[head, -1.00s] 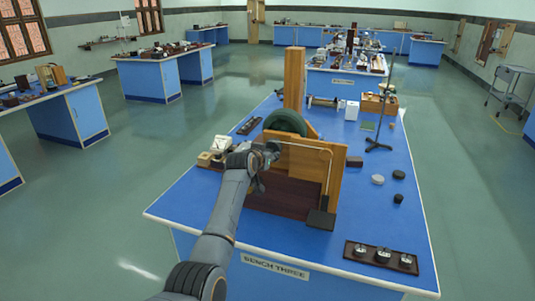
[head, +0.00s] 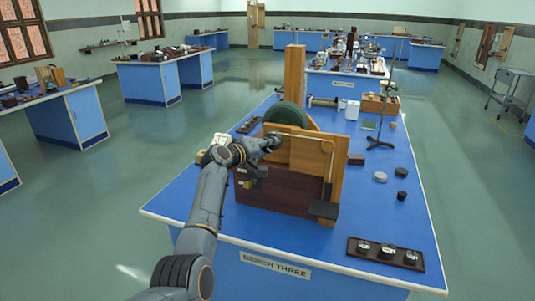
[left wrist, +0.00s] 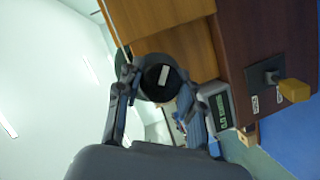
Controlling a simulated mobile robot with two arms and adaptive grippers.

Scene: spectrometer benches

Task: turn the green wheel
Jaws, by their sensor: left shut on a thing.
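The green wheel (head: 292,114) stands upright in a wooden apparatus (head: 300,152) on the blue bench, partly hidden behind the front panel. My left gripper (head: 272,141) is at the upper left of this panel, in front of the wheel's lower left side. In the left wrist view, the fingers (left wrist: 158,88) are shut around a dark round knob (left wrist: 157,80) with a white mark. The contact is small and dark in the head view, and how the knob joins the green wheel is hidden.
The left wrist view shows a small green display (left wrist: 222,108) and a yellow block-like knob (left wrist: 294,90). A dark tray with round pieces (head: 384,253) lies at the bench's front right. A thin stand (head: 388,100) rises behind the apparatus.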

